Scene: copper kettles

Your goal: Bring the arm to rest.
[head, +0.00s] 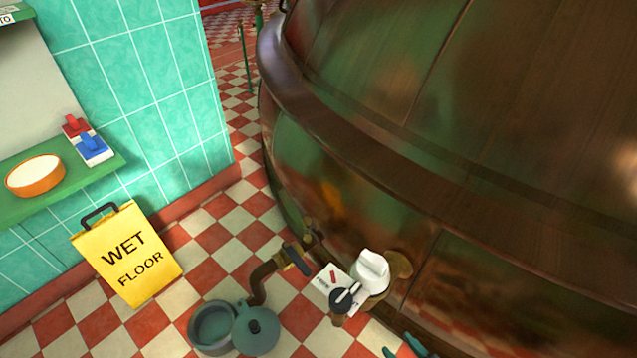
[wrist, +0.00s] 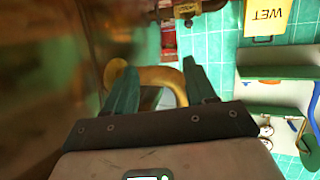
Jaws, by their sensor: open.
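My gripper (head: 402,349) shows only as two teal fingertips at the bottom edge of the head view, in front of the lower side of the big copper kettle (head: 350,150). In the wrist view my gripper (wrist: 160,80) has its two teal fingers spread apart and nothing is held between them. A bent brassy pipe (wrist: 158,77) shows beyond and between the fingers; I cannot tell how far off it is. The rest of the arm is out of the head view.
On the kettle's side are a white knob (head: 371,272), a black dial (head: 345,299) and a spout (head: 262,280) over a teal pot (head: 212,328). A yellow wet-floor sign (head: 127,255) stands by the tiled wall. A green shelf (head: 80,178) holds an orange bowl (head: 35,178).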

